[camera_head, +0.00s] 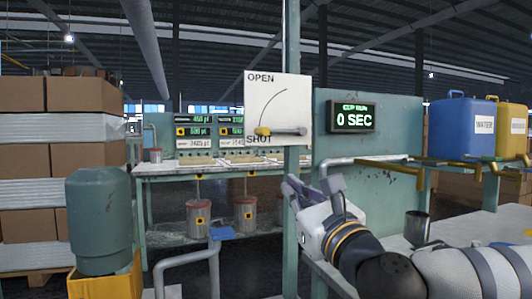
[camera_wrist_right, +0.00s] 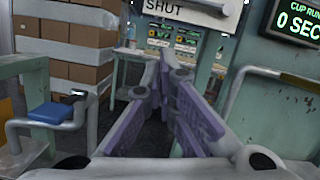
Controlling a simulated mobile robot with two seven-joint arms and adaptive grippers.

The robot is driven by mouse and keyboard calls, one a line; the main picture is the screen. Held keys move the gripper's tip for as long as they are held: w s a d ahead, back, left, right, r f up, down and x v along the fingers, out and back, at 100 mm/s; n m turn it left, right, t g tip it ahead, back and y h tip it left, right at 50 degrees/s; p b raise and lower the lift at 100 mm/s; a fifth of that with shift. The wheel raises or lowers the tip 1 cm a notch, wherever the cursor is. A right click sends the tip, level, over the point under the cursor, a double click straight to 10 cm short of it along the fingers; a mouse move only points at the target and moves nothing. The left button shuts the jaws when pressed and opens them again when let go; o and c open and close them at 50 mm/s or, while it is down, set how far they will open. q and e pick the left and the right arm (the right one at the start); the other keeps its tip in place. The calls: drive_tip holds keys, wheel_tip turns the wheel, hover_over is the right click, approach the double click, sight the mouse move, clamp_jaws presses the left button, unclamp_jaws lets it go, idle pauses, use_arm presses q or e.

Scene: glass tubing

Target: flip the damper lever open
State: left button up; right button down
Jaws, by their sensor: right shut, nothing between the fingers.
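The damper lever (camera_head: 282,131) is a grey bar with a yellow knob at its left end. It lies level at the SHUT mark of a white plate (camera_head: 291,92), with an arc running up toward the word OPEN. My right gripper (camera_head: 311,184) is below the plate and a little right of the lever, apart from it. In the right wrist view its purple fingers (camera_wrist_right: 172,68) come together at the tips with nothing between them. The lower edge of the SHUT plate (camera_wrist_right: 190,12) shows at the top there. My left gripper is not in view.
A green post (camera_head: 291,40) carries the plate. A panel with a 0 SEC display (camera_head: 352,117) stands to the right, above yellow-handled pipes (camera_head: 390,168). A metal cup (camera_head: 417,228) stands near my right arm. A grey pipe with a blue handle (camera_head: 221,234) is at lower left.

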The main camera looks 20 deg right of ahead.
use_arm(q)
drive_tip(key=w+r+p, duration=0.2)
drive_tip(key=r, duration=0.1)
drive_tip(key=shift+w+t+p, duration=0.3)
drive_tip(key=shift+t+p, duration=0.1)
use_arm(e)
drive_tip(key=w+a+r, duration=0.1)
drive_tip(key=w+r, duration=0.5)
drive_tip(key=w, duration=0.3)
drive_tip(key=shift+w+a+r, duration=0.2)
drive_tip(key=shift+w+a, duration=0.15)
drive_tip(key=shift+f, duration=0.1)
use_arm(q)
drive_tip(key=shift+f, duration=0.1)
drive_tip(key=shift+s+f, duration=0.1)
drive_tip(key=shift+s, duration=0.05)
use_arm(e)
drive_tip(key=shift+a+r+m, duration=0.1)
drive_tip(key=shift+r+m, duration=0.25)
drive_tip(key=shift+m, duration=0.15)
